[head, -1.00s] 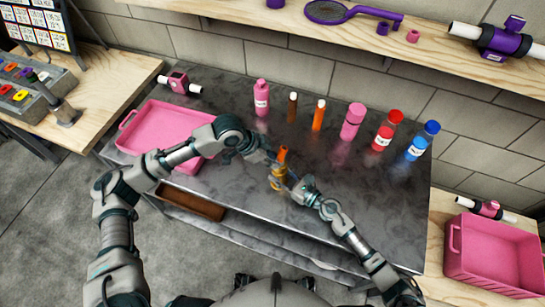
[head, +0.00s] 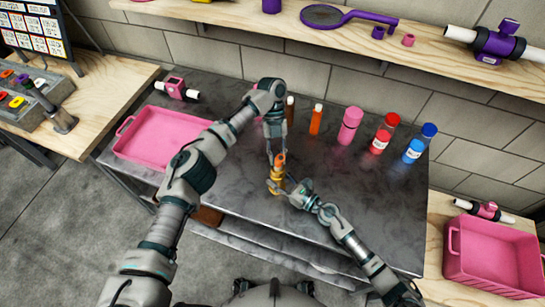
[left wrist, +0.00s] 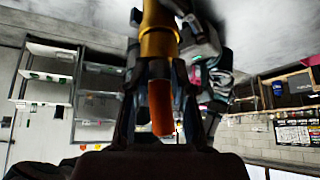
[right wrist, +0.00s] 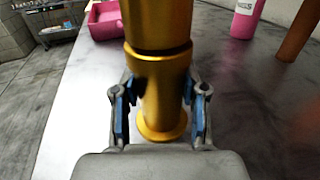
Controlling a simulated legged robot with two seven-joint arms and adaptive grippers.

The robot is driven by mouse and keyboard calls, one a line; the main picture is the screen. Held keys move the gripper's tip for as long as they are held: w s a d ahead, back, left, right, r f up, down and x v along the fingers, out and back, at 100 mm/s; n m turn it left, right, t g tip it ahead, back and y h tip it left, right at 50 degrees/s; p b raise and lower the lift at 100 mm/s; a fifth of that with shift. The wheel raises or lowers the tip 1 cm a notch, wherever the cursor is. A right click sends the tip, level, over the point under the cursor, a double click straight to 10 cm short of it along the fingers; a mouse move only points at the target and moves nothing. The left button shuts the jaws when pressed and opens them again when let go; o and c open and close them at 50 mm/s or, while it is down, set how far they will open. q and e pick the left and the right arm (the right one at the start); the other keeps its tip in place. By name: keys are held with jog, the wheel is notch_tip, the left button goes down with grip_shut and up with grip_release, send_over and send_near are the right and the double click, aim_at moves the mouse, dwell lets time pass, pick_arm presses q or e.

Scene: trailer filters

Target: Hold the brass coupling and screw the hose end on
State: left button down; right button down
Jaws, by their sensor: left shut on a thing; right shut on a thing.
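The brass coupling (head: 277,182) stands upright above the dark worktop in the head view. My right gripper (head: 286,189) is shut around it from the right. The right wrist view shows the gold body (right wrist: 160,75) between the fingers, with a flared lower end. The orange hose end (head: 280,159) sits at the coupling's top, in line with it. My left gripper (head: 276,158) points down from above and is shut on the hose end, whose orange tube (left wrist: 161,108) shows between its fingers in the left wrist view. I cannot tell how deep the joint is.
A pink tray (head: 160,137) lies on the left of the worktop (head: 350,215). An orange bottle (head: 316,119), a pink bottle (head: 349,126), a red one (head: 380,139) and a blue one (head: 414,150) stand along the back. A pink bin (head: 490,260) is at right.

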pick_arm(q)
jog(key=m, duration=0.1)
jog(key=d+m+y, duration=0.1)
jog(key=m, duration=0.1)
jog(key=shift+f+y, duration=0.15)
jog(key=shift+y, duration=0.15)
jog(key=shift+w+m, duration=0.1)
jog(key=shift+m, duration=0.4)
jog(key=c, duration=1)
grip_release()
notch_tip(320, 180, up, 5)
jog(key=shift+f, duration=0.1)
